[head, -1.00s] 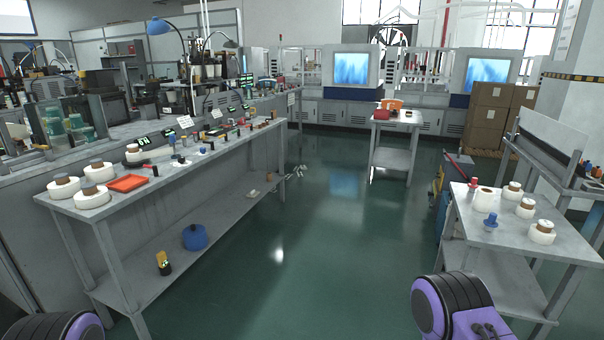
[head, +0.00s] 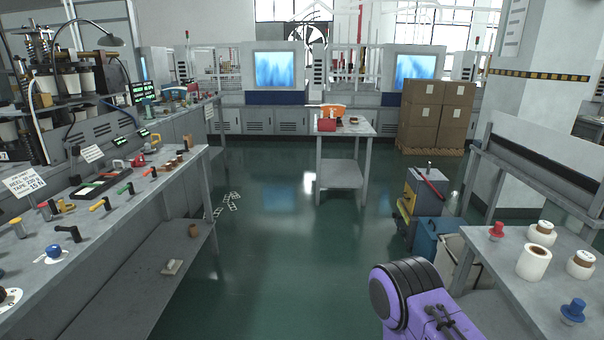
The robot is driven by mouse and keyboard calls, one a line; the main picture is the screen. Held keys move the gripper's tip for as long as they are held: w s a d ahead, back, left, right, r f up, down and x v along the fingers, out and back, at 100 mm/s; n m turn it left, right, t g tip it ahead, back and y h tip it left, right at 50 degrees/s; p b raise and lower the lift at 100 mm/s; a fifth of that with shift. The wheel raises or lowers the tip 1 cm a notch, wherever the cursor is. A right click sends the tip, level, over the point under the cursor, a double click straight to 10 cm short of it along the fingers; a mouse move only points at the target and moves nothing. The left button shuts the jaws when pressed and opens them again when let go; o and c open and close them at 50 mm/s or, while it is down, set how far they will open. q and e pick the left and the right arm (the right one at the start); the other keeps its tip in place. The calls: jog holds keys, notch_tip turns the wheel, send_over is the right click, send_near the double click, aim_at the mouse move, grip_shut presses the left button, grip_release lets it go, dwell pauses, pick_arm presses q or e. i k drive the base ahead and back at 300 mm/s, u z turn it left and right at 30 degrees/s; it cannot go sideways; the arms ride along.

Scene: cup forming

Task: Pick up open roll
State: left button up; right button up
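Several white rolls stand on the grey table at the right edge. Two others, a far roll (head: 541,233) and a right roll (head: 581,264), have brown tops. I cannot tell for sure which is the open roll. A purple and black part of my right arm shows at the bottom, left of that table; its gripper is out of view. My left gripper is not in view.
The right table (head: 500,262) also holds a red spool (head: 496,231) and a blue spool (head: 573,311). A grey bin cart (head: 425,200) and a blue bin (head: 434,240) stand beyond it. A long bench (head: 130,205) lines the left. The green floor (head: 270,270) between is clear.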

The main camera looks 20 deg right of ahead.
aim_at(534, 259)
jog(key=z, duration=0.5)
jog(key=i, duration=1)
jog(key=z, duration=0.85)
